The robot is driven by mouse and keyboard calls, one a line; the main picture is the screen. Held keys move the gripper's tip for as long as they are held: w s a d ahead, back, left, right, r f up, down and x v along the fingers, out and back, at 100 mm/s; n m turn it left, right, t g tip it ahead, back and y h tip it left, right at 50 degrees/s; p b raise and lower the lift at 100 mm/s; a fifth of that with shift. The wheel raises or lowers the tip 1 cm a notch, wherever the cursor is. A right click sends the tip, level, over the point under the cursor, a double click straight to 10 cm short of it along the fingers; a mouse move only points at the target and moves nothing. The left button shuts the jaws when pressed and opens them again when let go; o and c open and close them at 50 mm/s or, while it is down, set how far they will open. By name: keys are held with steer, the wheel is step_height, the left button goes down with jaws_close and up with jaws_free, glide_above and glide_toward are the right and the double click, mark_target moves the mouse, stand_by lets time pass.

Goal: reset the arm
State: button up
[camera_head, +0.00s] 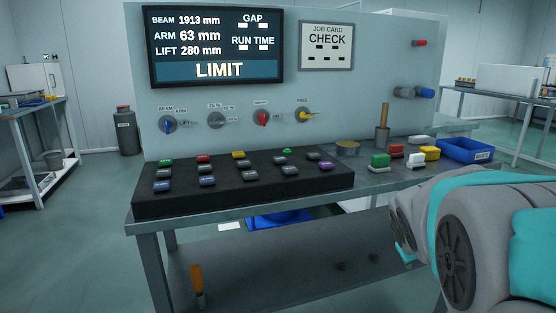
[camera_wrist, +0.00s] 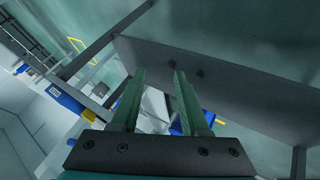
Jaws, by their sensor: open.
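My gripper (camera_wrist: 159,76) is open and empty in the wrist view, its two green fingers apart below a grey shelf or panel surface (camera_wrist: 225,75). My grey and teal arm (camera_head: 475,235) fills the lower right of the head view; the fingers cannot be made out there. The panel (camera_head: 370,90) carries a dark screen (camera_head: 215,45) reading BEAM 1913 mm, ARM 63 mm, LIFT 280 mm and LIMIT. Below it are a blue knob (camera_head: 168,124), a grey knob (camera_head: 214,120), a red knob (camera_head: 261,117) and a yellow knob (camera_head: 304,115). A black console (camera_head: 250,199) holds several coloured buttons.
A job card (camera_head: 326,46) reads CHECK. The bench (camera_head: 375,183) bears loose coloured blocks (camera_head: 397,150), a wooden-handled tool (camera_head: 382,125) and a blue bin (camera_head: 466,150). An orange-handled tool (camera_head: 197,280) stands on the lower shelf. Open floor (camera_head: 90,225) lies at left.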

steer(key=s+a+f+g+y, duration=0.1)
steer(key=s+a+f+g, duration=0.2)
steer(key=s, duration=0.6)
steer(key=s+a+f+m+g+y, duration=0.1)
steer(key=s+a+f, duration=0.3)
steer(key=s, duration=0.6)
steer(key=s+a+f+m+g+y, duration=0.1)
steer(key=s+a+f+g+y, duration=0.1)
steer(key=s+a+f+g, duration=0.2)
steer(key=s+a, duration=0.3)
steer(key=s, duration=0.3)
steer(key=shift+a+g+y, duration=0.25)
steer(key=shift+g+y, duration=0.05)
steer(key=shift+y, duration=0.1)
